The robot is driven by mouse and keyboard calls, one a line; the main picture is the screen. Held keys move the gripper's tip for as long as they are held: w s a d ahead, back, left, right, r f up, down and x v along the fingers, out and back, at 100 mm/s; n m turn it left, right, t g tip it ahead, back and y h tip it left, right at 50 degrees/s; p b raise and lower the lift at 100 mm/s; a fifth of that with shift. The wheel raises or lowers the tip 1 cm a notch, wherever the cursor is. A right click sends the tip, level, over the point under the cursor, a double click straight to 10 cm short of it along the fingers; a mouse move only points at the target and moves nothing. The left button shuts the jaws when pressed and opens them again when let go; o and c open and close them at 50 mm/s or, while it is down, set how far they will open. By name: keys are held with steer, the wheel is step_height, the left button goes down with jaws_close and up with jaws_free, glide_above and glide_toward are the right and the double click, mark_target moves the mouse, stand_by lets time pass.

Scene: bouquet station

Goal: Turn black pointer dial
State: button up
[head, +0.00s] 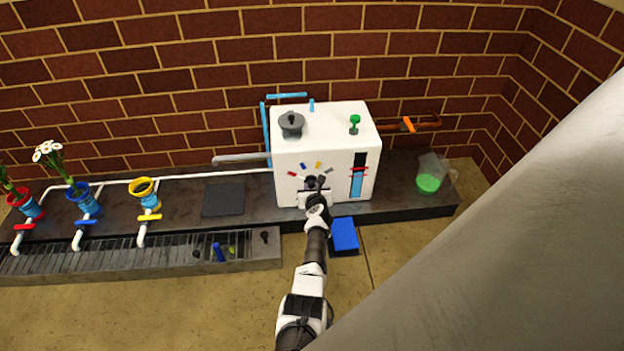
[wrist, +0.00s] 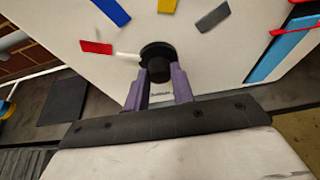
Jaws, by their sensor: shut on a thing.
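The black pointer dial (wrist: 159,66) is on the front of the white box (head: 325,147). Its white pointer (wrist: 128,56) points left and slightly up, close to the red mark (wrist: 96,48). Blue (wrist: 112,11), yellow (wrist: 167,5) and grey (wrist: 213,17) marks sit around the dial. My gripper (wrist: 159,82) is at the dial, with its purple fingers shut on the dial's knob. In the head view my gripper (head: 316,186) covers most of the dial.
A blue level gauge (head: 356,182) with red markers is right of the dial. A blue block (head: 344,234) lies below the box. A beaker of green liquid (head: 430,180) stands at the right. Vases with taps, including a yellow-rimmed one (head: 150,200), stand at the left.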

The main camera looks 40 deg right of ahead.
steer(key=m+y, duration=0.1)
steer(key=m+t+y+b, duration=0.1)
steer(key=m, duration=0.1)
steer(key=shift+d+t, duration=0.15)
steer(key=shift+t, duration=0.15)
steer(key=shift+d+f+m+t+y+b, duration=0.1)
steer(key=shift+m+t+y+b, duration=0.35)
steer(key=shift+m, duration=0.65)
steer(key=m+t+b, duration=0.1)
steer(key=m+t+y+b, duration=0.1)
steer(key=m, duration=0.1)
steer(key=shift+s+d+f, duration=0.1)
steer(key=shift+f, duration=0.1)
steer(key=shift+m+t+y+b, duration=0.25)
steer(key=shift+m+t+b, duration=0.3)
steer(key=shift+m+b, duration=0.9)
steer(key=shift+m, duration=0.25)
steer(key=o, duration=1)
